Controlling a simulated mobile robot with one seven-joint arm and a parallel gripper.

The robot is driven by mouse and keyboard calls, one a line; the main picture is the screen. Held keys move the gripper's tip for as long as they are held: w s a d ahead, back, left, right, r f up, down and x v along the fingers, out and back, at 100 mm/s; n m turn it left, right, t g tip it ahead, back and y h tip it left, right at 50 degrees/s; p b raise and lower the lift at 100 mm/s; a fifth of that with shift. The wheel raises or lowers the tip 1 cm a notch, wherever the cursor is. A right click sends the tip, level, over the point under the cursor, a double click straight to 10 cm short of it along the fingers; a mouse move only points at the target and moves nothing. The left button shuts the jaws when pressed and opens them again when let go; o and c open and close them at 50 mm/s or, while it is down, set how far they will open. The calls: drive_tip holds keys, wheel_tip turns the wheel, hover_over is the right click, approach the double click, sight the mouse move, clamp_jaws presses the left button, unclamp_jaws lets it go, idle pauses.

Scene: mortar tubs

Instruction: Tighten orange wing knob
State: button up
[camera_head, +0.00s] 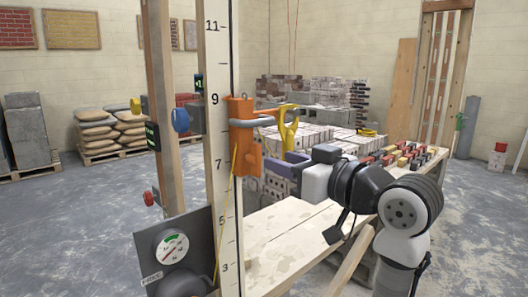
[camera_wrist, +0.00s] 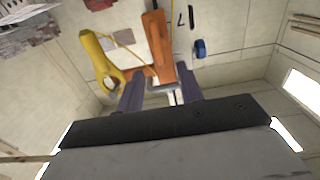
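An orange clamp body (camera_head: 240,112) sits on the white numbered staff (camera_head: 216,60) near the 9 mark, with a grey bar sticking out to the right. A lower orange part (camera_head: 248,160), which looks like the wing knob, is beside the 7 mark. My gripper (camera_head: 272,166) reaches in from the right with purple fingers close to this lower part. In the wrist view the fingers (camera_wrist: 160,82) stand apart, with orange (camera_wrist: 158,45) just beyond and between their tips. I cannot tell whether they touch it. A yellow hooked piece (camera_head: 288,128) is behind the clamp.
A dial gauge panel (camera_head: 175,250) is at the lower left of the staff. A blue knob (camera_head: 180,120) and a red knob (camera_head: 148,198) are on the wooden post. A pale bench (camera_head: 290,230) lies below my arm, with block stacks behind.

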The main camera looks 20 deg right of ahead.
sight(260, 153)
drive_tip(key=x, duration=0.6)
drive_tip(key=shift+w+p, duration=0.1)
drive_tip(key=shift+p, duration=0.2)
drive_tip(key=shift+c, duration=0.4)
clamp_jaws()
